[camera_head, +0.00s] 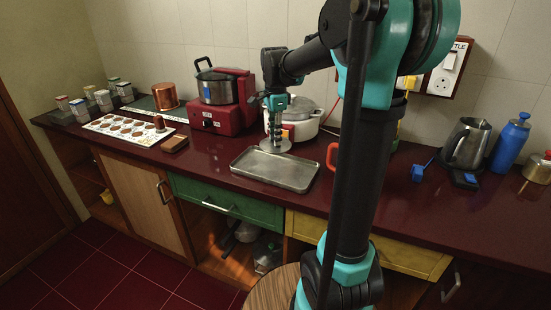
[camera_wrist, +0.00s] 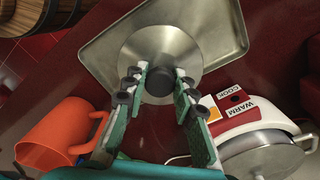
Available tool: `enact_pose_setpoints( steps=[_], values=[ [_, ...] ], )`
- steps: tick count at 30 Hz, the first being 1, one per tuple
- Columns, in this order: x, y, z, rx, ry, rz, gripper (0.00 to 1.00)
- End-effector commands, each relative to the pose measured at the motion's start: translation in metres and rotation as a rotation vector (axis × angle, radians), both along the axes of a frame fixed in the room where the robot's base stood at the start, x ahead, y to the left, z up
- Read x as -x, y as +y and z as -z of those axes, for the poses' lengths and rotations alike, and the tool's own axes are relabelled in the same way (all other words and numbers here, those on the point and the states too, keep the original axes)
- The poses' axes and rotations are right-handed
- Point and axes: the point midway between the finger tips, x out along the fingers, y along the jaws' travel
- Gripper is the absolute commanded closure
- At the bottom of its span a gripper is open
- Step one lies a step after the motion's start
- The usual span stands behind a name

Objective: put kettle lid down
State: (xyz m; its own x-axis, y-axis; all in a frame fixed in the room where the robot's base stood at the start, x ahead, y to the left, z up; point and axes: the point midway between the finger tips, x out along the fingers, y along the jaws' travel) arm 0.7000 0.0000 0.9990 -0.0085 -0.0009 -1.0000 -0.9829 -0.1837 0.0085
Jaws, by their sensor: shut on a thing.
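The kettle lid (camera_head: 275,146) is a round metal disc with a dark knob. It also shows in the wrist view (camera_wrist: 150,40). My gripper (camera_head: 276,122) points down and is shut on the knob, with one finger on each side of it in the wrist view (camera_wrist: 160,80). The lid is over the back part of a shallow metal tray (camera_head: 275,178), which also shows in the wrist view (camera_wrist: 105,55). I cannot tell whether the lid touches the tray. A steel kettle (camera_head: 466,145) with no lid visible on it stands far right.
A white cooker (camera_head: 305,129) is close behind the lid. An orange jug (camera_wrist: 55,135) is near the tray's right side, partly hidden by my arm in the head view. A red appliance (camera_head: 224,118) with a pot is to the left. The tray's front part is bare.

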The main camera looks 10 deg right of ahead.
Motion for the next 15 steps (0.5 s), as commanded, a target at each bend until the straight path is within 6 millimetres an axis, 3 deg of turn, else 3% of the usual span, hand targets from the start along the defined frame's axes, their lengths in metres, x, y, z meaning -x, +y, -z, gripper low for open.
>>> enact_pose_setpoints(
  steps=[3, 6, 15],
  values=[
    [0.0, 0.0, 0.027, 0.0, 0.0, 0.0, 1.0],
    [-0.001, 0.0, 0.042, 0.0, 0.0, 0.0, 1.0],
    [-0.001, 0.0, 0.071, 0.0, 0.0, 0.0, 1.0]
  ],
)
